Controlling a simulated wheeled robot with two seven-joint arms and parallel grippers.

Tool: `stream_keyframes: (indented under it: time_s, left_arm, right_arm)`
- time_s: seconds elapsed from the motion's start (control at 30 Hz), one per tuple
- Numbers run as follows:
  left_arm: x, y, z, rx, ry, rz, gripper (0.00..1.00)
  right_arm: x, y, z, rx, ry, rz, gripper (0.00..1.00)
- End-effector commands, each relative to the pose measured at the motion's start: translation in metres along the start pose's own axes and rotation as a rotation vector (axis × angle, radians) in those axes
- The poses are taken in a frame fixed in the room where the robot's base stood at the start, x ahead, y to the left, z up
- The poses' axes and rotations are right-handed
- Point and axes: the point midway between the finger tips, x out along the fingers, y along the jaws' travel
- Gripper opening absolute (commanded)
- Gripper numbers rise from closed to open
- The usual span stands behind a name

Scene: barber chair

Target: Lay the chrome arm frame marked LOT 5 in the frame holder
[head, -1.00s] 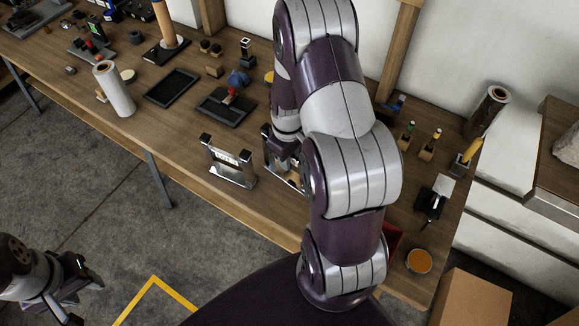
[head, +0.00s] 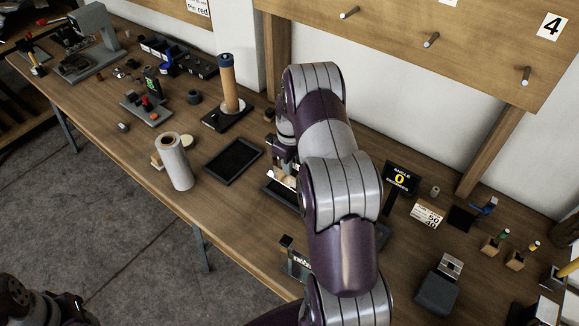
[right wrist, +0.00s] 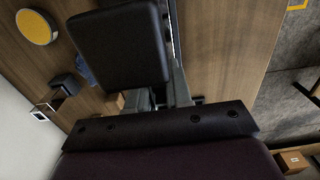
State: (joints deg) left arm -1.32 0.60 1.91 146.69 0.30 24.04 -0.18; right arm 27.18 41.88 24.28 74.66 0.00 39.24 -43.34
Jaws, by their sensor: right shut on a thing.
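My right gripper (head: 284,158) is shut on a chrome arm frame (head: 282,178), held upright above a dark tray-like base (head: 272,188). The arm covers much of both, and the mark on this frame is not readable. A second chrome frame (head: 295,264) stands at the table's front edge, partly behind my arm. I cannot tell for sure which dark base is the frame holder. In the right wrist view, a dark rounded panel (right wrist: 120,45) fills the upper middle and the held frame is mostly hidden. My left gripper (head: 75,312) is at the lower left, away from the table.
A tan cylinder (head: 228,85) stands behind. A sign (head: 401,178), a card (head: 427,215) and a dark block (head: 437,290) are to the right.

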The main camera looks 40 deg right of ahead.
Motion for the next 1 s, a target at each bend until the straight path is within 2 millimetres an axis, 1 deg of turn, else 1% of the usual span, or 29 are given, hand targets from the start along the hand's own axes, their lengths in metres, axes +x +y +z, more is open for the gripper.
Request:
stream_keyframes:
  time_s: [0.17,0.7,0.83,1.0]
  left_arm:
    - [0.009,0.0,0.001,0.0,0.0,0.0,0.43]
    - [0.043,0.0,0.005,0.0,0.0,0.0,0.43]
    - [0.046,0.0,0.005,0.0,0.0,0.0,0.43]
    - [0.047,0.0,0.005,0.0,0.0,0.0,0.43]
  right_arm:
    - [0.01,0.001,-0.001,0.0,0.002,0.002,0.0]
    - [0.057,0.001,-0.001,0.0,0.003,0.003,0.0]
    - [0.063,0.001,-0.001,0.0,0.003,0.003,0.0]
    - [0.065,0.001,-0.001,0.0,0.003,0.003,0.0]
